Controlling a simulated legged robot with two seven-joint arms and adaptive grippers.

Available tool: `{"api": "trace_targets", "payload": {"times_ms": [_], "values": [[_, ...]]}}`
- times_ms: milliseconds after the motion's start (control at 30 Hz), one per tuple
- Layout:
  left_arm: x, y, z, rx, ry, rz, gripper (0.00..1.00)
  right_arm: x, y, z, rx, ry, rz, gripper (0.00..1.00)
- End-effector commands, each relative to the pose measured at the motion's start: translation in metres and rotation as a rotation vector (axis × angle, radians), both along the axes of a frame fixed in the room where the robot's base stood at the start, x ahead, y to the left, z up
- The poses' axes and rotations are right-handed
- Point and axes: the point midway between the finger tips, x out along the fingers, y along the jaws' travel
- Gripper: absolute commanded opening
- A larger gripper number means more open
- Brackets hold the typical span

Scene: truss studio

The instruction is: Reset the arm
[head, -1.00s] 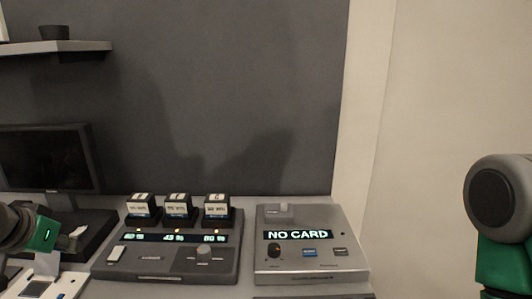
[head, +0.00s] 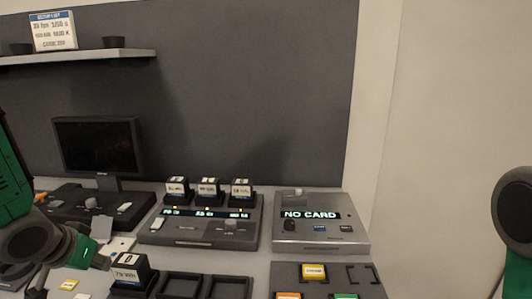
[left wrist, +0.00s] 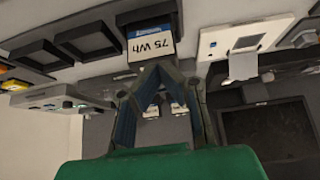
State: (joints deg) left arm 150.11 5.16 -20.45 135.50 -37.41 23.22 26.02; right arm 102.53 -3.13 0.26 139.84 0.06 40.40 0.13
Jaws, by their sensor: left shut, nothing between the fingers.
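My left gripper (left wrist: 158,88) is shut and empty; its fingertips meet in a point in the left wrist view. In the head view my left gripper (head: 100,262) is low at the left, beside a black battery block (head: 130,270) with a white label. My right gripper is not in view; only part of my right arm shows at the right edge.
A charger (head: 200,232) holds three battery blocks. Right of it stands a card reader (head: 320,236) reading NO CARD. In front are empty dark trays (head: 182,284) and a card board (head: 340,278) with coloured cards. A monitor (head: 98,146) stands at back left, below a shelf (head: 80,58).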

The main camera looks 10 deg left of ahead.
Motion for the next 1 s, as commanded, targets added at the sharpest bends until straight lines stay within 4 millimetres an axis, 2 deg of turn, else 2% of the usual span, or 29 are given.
{"api": "trace_targets", "payload": {"times_ms": [267,367,467,500,633,800,1000], "values": [[-0.031,-0.029,-0.068,-0.023,0.115,-0.023,0.0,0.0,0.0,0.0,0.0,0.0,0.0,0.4],[-0.049,-0.042,-0.1,-0.033,0.171,-0.031,0.0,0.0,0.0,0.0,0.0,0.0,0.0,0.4],[-0.076,-0.059,-0.139,-0.043,0.247,-0.038,0.0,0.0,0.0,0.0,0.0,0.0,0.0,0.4],[-0.091,-0.066,-0.155,-0.045,0.281,-0.041,0.0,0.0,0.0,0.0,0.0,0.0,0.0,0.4],[-0.139,-0.086,-0.199,-0.05,0.383,-0.046,0.0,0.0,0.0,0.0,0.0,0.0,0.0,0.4],[-0.193,-0.103,-0.234,-0.046,0.485,-0.05,0.0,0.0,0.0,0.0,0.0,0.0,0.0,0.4],[-0.248,-0.117,-0.259,-0.036,0.586,-0.052,0.0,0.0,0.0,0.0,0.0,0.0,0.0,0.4]]}}
